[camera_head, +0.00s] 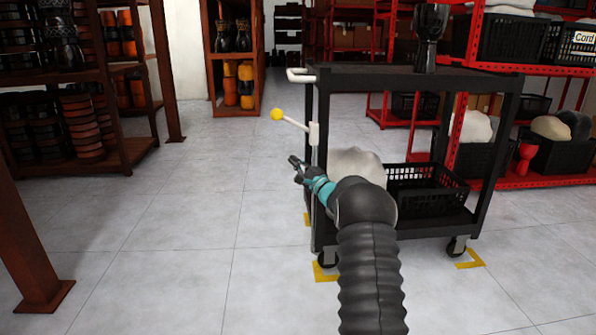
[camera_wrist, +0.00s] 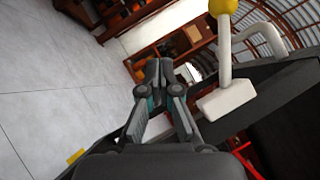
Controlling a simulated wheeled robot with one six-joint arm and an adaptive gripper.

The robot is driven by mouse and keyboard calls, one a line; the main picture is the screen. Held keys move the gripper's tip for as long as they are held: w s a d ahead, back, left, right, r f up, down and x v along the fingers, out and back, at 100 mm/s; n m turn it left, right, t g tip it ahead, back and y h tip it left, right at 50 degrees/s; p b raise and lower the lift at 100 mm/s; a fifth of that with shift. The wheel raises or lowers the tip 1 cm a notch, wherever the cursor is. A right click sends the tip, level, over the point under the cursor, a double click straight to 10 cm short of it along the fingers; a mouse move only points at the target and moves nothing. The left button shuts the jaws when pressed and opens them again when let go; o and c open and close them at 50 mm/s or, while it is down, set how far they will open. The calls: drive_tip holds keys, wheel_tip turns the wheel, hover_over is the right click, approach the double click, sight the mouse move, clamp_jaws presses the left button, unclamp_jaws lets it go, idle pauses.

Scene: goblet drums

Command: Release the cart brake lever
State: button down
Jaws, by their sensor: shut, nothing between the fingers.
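The cart (camera_head: 410,77) is black, with two shelves, and stands right of centre in the head view. Its brake lever (camera_head: 297,123) is a pale rod with a yellow knob (camera_head: 277,114), slanting up and left from a white block on the cart's left side. In the wrist view the lever (camera_wrist: 224,55) and its white block are at the upper right. My gripper (camera_head: 293,161) is shut and empty, below the lever and apart from it. In the wrist view my gripper (camera_wrist: 160,68) points left of the lever.
A white push handle (camera_head: 300,75) juts from the cart's upper left. A goblet drum (camera_head: 430,35) stands on top, and a black crate (camera_head: 425,188) and a pale sack (camera_head: 355,163) sit below. Yellow floor marks (camera_head: 470,258) lie by the wheels. The floor at left is clear.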

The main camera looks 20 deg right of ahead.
drive_tip(key=shift+s+f, duration=0.5)
drive_tip(key=shift+s, duration=0.15)
drive_tip(key=shift+s+f, duration=0.45)
drive_tip(key=shift+s, duration=0.2)
